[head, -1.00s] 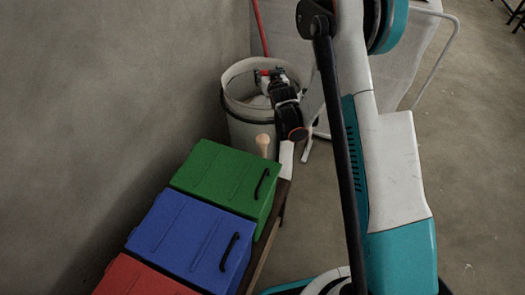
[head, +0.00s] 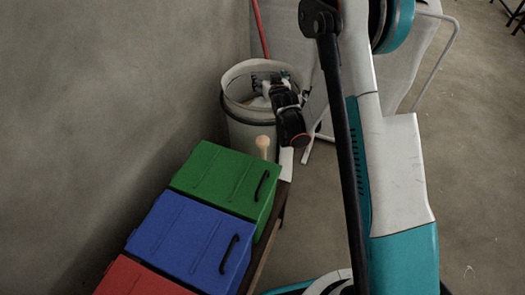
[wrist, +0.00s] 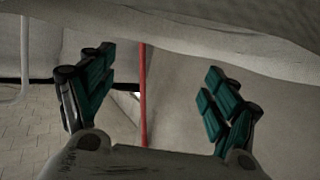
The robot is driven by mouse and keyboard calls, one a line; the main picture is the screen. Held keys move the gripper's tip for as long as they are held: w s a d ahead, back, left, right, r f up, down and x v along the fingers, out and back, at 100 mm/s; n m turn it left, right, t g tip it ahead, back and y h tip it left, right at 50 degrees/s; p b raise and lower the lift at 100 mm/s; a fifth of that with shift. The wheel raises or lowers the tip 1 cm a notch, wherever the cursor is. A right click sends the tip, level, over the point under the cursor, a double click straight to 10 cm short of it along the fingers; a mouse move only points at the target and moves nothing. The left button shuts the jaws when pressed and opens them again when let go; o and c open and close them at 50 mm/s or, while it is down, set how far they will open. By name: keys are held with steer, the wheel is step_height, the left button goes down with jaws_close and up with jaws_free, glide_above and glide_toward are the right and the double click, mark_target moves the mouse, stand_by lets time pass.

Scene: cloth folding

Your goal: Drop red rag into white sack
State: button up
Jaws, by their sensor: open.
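The white sack (head: 250,130) is an open round container with a dark band, standing by the wall in the head view. My gripper (head: 268,82) reaches into its mouth from the right. In the wrist view my gripper (wrist: 157,82) has its two dark green fingers wide apart with nothing between them. The red rag shows in neither current view; the near rim and my gripper hide part of the sack's inside. Pale material crosses the top of the wrist view; I cannot tell whether it is the sack.
Green (head: 222,178), blue (head: 190,238) and red (head: 135,280) boxes with dark handles stand in a row along the wall. A tan knob-topped object (head: 263,146) stands between the green box and the sack. A red pole (head: 259,28) leans behind the sack.

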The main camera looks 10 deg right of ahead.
steer(key=v, duration=1)
steer(key=shift+d+r, duration=0.1)
